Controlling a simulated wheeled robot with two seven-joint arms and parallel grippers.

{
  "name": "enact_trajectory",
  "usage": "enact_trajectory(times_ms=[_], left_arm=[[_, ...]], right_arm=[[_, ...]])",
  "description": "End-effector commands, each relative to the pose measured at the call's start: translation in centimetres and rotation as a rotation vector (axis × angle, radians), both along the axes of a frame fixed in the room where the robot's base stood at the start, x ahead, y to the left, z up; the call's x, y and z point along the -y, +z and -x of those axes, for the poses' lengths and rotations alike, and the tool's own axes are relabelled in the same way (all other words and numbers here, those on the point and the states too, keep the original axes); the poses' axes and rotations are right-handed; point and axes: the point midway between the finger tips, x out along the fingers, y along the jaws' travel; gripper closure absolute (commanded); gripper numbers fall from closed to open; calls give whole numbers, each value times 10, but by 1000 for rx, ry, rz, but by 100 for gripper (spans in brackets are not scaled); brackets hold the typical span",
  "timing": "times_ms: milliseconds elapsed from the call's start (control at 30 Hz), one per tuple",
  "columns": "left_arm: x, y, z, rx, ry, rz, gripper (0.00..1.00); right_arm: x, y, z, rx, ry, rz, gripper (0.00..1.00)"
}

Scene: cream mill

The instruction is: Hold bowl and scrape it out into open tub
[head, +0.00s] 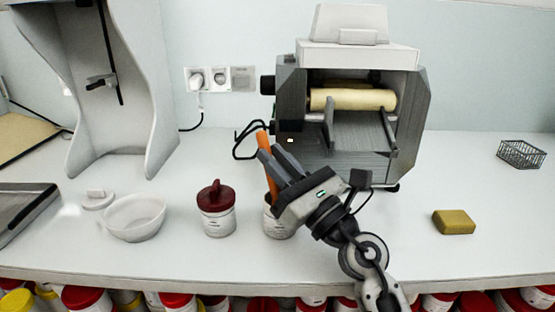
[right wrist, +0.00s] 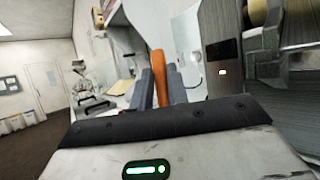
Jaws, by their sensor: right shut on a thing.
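A white bowl (head: 134,220) stands on the counter at the left. A white tub with a dark red lid (head: 216,212) stands to its right, its lid on. A second white tub (head: 278,229) is partly hidden behind my right gripper, so I cannot see its top well. My right gripper (head: 275,160) is shut on an orange handle (head: 267,170), which also shows between the fingers in the right wrist view (right wrist: 161,76). The handle's lower end is hidden, and I cannot tell whether it reaches into the second tub. My left gripper is not in view.
A roller mill (head: 345,130) stands behind my right gripper. A white stand (head: 125,100) is at the back left, with a small white lidded item (head: 97,199) before it. A yellow sponge (head: 454,222) and wire basket (head: 521,154) are at the right. The right front counter is mostly clear.

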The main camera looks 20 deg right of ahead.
Motion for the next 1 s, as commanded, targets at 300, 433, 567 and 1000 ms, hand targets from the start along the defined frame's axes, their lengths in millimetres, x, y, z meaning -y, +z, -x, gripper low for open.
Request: enact_trajectory(times_ms=[300,433,567,1000], left_arm=[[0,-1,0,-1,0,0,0],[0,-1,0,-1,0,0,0],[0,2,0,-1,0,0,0],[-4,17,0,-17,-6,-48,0]], right_arm=[[-2,-9,-1,-20,7,6,100],[-2,-9,-1,-20,7,6,100],[-2,-6,-1,-19,6,7,100],[-1,31,-1,-11,2,3,100]])
